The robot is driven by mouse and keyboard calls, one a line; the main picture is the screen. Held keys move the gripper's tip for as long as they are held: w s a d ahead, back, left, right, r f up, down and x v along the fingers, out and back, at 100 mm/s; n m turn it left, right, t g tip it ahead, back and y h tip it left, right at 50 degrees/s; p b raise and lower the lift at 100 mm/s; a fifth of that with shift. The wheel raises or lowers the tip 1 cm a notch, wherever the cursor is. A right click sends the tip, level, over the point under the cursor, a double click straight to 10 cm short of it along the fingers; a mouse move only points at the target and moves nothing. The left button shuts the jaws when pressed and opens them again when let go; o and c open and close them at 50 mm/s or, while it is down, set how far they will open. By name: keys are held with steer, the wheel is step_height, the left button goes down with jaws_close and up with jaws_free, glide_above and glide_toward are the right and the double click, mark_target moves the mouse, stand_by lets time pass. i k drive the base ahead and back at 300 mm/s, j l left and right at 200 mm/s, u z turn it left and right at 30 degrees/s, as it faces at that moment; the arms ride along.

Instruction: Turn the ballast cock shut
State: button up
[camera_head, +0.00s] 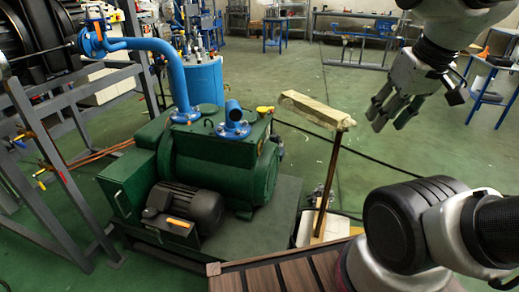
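A green vacuum pump (215,160) stands on a dark base at the left of the middle. A small yellow handle (265,110) sits on top of the pump at its right end, beside a blue flanged port (233,122). It looks like the ballast cock, but it is too small to tell its exact turn. My gripper (389,122) hangs at the upper right, pointing down. Its fingers are spread and empty. In the picture it is well to the right of the yellow handle, apart from it.
A blue pipe (165,52) rises from the pump to the left. A pale block on a brown post (318,110) stands between pump and gripper. A black motor (185,208) sits in front of the pump. A grey frame (45,150) stands left. Open green floor lies behind.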

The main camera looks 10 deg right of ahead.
mark_target(22, 145)
steer(key=i+j+u, duration=0.25)
steer(key=j, duration=0.35)
steer(key=i+j+u, duration=0.25)
steer(key=j, duration=0.3)
steer(key=i+j+u, duration=0.25)
steer(key=j, duration=0.25)
steer(key=i+j+u, duration=0.25)
steer(key=j, duration=0.2)
steer(key=i, duration=0.05)
